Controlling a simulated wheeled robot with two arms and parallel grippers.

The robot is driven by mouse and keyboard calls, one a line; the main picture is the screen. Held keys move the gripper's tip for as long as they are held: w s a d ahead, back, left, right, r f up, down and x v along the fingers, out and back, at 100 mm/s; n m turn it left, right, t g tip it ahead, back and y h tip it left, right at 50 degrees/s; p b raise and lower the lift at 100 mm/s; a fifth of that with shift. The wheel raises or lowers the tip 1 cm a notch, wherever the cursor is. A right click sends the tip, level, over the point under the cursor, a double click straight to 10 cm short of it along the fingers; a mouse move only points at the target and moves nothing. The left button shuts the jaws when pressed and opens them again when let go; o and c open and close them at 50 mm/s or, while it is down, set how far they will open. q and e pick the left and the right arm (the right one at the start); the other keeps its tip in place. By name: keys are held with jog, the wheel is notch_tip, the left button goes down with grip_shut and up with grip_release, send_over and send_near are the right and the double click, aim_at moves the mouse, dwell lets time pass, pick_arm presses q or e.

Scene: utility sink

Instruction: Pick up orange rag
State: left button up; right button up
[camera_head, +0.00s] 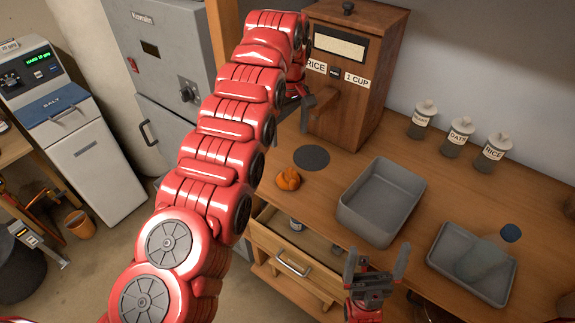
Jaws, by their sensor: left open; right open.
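The orange rag (288,179) is a small crumpled bundle on the wooden counter, near its front edge and just in front of a dark round disc (311,157). My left arm reaches up across the middle of the view. Its gripper (307,112) is partly hidden behind the arm, with a grey finger showing in front of the rice dispenser. It is open, apart from the rag and beyond it. My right gripper (376,264) is open and empty at the lower middle, in front of the grey basin and to the right of the rag.
A wooden rice dispenser (365,60) stands at the back. A deep grey basin (345,215) and a shallow grey tray (440,265) holding a clear bottle are on the right. Several labelled jars (459,136) line the wall. An open drawer (290,262) juts out below the rag.

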pick_arm(q)
notch_tip(320, 180, down, 3)
jog(key=b, duration=0.3)
jog(key=p, duration=0.4)
send_over(289, 179)
notch_tip(289, 179, down, 8)
jog(key=shift+w+f, duration=0.1)
jog(key=shift+f, duration=0.25)
jog(key=shift+f+p, duration=0.35)
jog(key=shift+p, duration=0.05)
notch_tip(289, 179, down, 4)
jog(key=shift+f+p, duration=0.1)
jog(key=shift+p, duration=1.05)
jog(key=shift+f, duration=0.25)
jog(key=c, duration=1.2)
jog(key=shift+c, duration=0.2)
